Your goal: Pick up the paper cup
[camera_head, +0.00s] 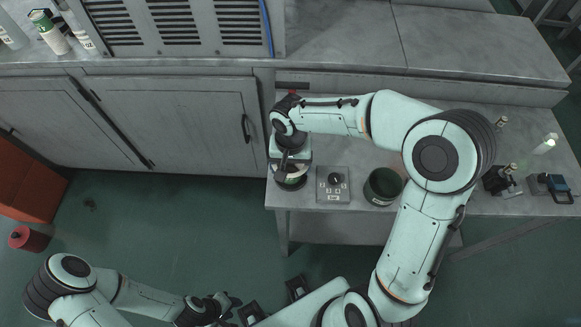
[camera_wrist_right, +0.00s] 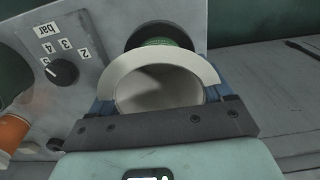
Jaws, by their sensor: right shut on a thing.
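The paper cup (camera_wrist_right: 158,91) is white with a wide pale rim, and in the right wrist view I look into its open mouth. My right gripper (camera_head: 284,160) is over the left end of the workbench in the head view. In the wrist view its blue-sided fingers lie on both sides of the cup, shut on it. In the head view the cup is mostly hidden by the gripper. My left gripper (camera_head: 222,303) is low in the head view, away from the bench, and its opening is too small to judge.
A dark round container (camera_head: 291,183) is just below my right gripper. A grey box with a black knob (camera_head: 333,184) and a dark green pot (camera_head: 383,186) stand to the right on the bench. A "bar" dial (camera_wrist_right: 62,72) and an orange object (camera_wrist_right: 12,132) show in the wrist view.

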